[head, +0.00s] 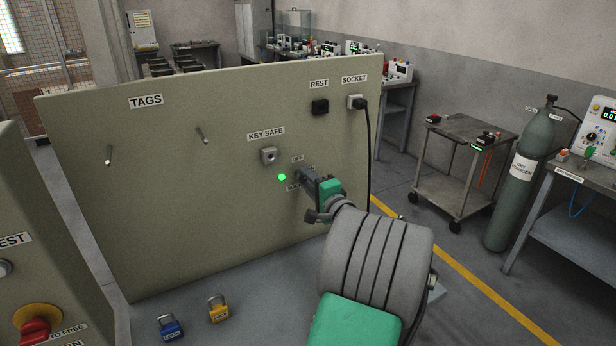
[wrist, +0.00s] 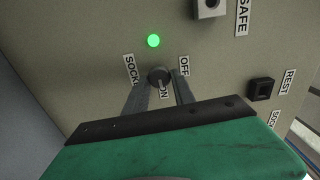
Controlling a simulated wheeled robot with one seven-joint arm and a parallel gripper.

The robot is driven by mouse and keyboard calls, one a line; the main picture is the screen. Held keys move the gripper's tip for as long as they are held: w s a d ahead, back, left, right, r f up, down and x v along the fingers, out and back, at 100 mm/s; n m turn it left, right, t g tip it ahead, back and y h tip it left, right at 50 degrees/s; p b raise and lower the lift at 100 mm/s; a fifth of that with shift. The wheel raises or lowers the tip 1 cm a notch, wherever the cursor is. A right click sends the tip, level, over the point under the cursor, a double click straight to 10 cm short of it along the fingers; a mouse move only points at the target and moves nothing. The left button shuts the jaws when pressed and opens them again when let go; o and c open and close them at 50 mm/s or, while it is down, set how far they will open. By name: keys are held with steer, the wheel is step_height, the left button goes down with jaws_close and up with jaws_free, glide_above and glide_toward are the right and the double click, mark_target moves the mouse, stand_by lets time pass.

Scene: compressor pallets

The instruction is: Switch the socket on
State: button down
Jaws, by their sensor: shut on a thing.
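The socket switch is a small dark round knob (wrist: 158,73) on the upright beige panel (head: 220,215), between the OFF, ON and SOCKET labels. In the wrist view its pale pointer mark faces the ON label (wrist: 165,91). A round green lamp (wrist: 153,41) beside it is lit; it also shows in the head view (head: 282,177). My gripper (wrist: 160,80) has one finger on each side of the knob and is shut on it. In the head view my gripper (head: 305,178) hides most of the knob. The socket (head: 355,101) at the panel's upper right holds a black plug and cable.
A key safe (head: 268,156) and a black rest block (head: 320,107) are fixed above the knob. Two pegs stick out under TAGS. A blue padlock (head: 171,326) and a yellow padlock (head: 218,308) lie below. A red knob (head: 34,331) is at lower left.

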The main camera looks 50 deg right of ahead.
steer(key=shift+m, duration=0.4)
steer(key=c, duration=1.1)
jaws_free()
steer(key=shift+o, duration=0.2)
steer(key=b+v, duration=0.1)
steer(key=v, duration=0.6)
steer(key=shift+s+b, duration=0.3)
steer(key=shift+s, duration=0.1)
